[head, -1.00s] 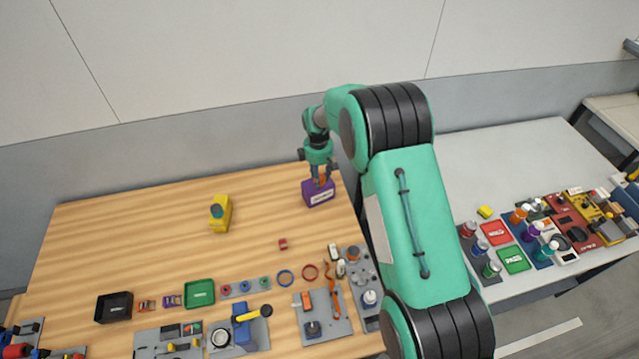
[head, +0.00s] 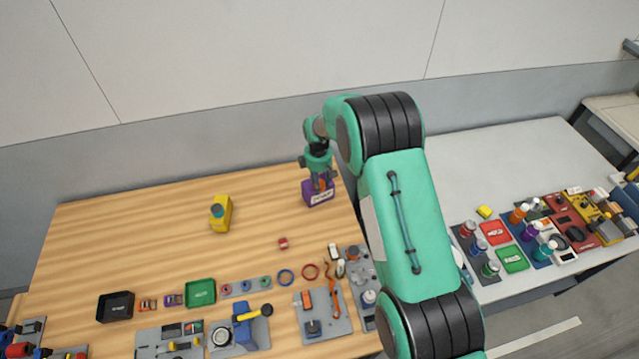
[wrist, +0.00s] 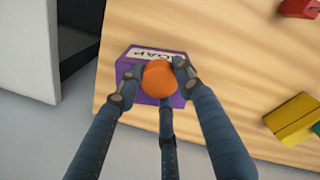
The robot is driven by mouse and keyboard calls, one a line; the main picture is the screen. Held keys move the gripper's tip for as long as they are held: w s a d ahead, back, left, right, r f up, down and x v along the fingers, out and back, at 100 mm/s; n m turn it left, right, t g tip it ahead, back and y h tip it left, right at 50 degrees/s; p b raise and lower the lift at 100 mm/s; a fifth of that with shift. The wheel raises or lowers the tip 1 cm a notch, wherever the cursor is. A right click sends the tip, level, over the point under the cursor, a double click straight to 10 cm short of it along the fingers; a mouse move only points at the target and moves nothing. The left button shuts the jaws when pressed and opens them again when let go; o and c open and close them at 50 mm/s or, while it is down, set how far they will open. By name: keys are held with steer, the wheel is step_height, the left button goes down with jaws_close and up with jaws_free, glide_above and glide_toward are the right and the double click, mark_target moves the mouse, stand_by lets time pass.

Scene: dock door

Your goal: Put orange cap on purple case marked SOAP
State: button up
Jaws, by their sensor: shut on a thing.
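The purple case (head: 318,198) stands near the table's back right edge, with a white label on its front. In the wrist view the purple case (wrist: 125,66) shows part of the label, ending in "OAP". My gripper (head: 321,184) is right over the case, pointing down. In the wrist view my gripper (wrist: 152,84) has its fingers around the orange cap (wrist: 159,79) and is shut on it. The cap is over the top of the case; I cannot tell whether it touches. The fingers hide the cap's sides and part of the case top.
A yellow case (head: 221,213) with a teal top stands to the left on the wooden table (head: 130,225). A small red item (head: 283,243) lies in front. Trays and tool boards fill the front edge. A grey table (head: 500,165) with several bottles is at right.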

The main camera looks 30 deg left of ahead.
steer(key=shift+f, duration=0.15)
steer(key=o, duration=1)
steer(key=r+b, duration=0.1)
steer(key=r, duration=1.1)
steer(key=shift+s+r+b, duration=0.2)
steer(key=shift+b, duration=0.15)
